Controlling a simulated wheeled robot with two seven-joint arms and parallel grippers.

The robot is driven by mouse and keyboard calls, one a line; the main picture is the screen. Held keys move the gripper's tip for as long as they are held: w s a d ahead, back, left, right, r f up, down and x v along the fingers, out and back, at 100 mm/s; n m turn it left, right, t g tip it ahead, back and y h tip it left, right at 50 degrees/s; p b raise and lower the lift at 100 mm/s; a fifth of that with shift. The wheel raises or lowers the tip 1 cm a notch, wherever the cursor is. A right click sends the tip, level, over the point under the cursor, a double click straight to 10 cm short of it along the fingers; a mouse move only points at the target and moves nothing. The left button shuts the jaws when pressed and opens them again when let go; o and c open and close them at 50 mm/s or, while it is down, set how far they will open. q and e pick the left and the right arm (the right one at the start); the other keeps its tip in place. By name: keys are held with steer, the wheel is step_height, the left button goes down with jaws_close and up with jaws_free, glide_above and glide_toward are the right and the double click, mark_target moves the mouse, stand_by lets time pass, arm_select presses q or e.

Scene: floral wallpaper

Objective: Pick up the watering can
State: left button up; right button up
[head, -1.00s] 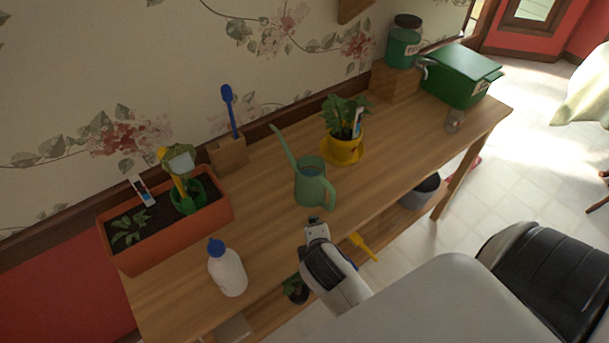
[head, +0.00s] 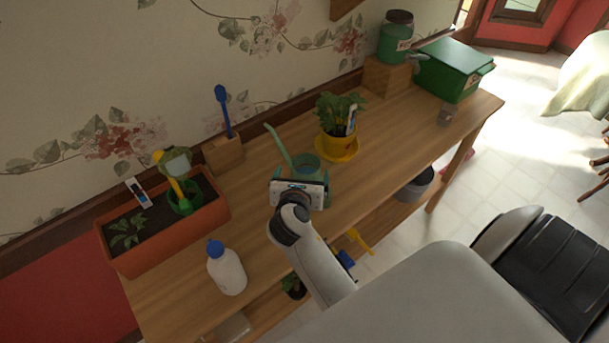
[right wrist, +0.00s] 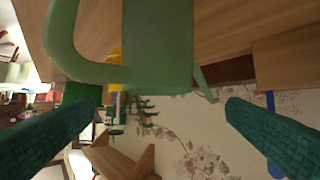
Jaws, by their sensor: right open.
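The green watering can (head: 306,166) stands on the wooden bench, its thin spout pointing up and to the left. My right gripper (head: 299,186) is directly in front of it in the head view and hides its lower body and most of its handle. In the right wrist view the can's body (right wrist: 157,50) and curved handle (right wrist: 62,40) show close up at the top. The two dark teal fingers of my right gripper (right wrist: 160,128) are spread wide, with nothing held between them. I cannot tell whether the gripper touches the can. My left gripper is not in view.
A yellow pot (head: 337,147) stands just behind the can. A green box (head: 452,70) is at the far right end.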

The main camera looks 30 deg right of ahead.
mark_target(307, 158)
steer(key=shift+f+p+x, duration=0.2)
steer(key=shift+p+x, duration=0.4)
steer(key=shift+x, duration=2.55)
steer(key=shift+s+a+r, duration=0.1)
steer(key=shift+s, duration=0.15)
steer(key=c, duration=1.9)
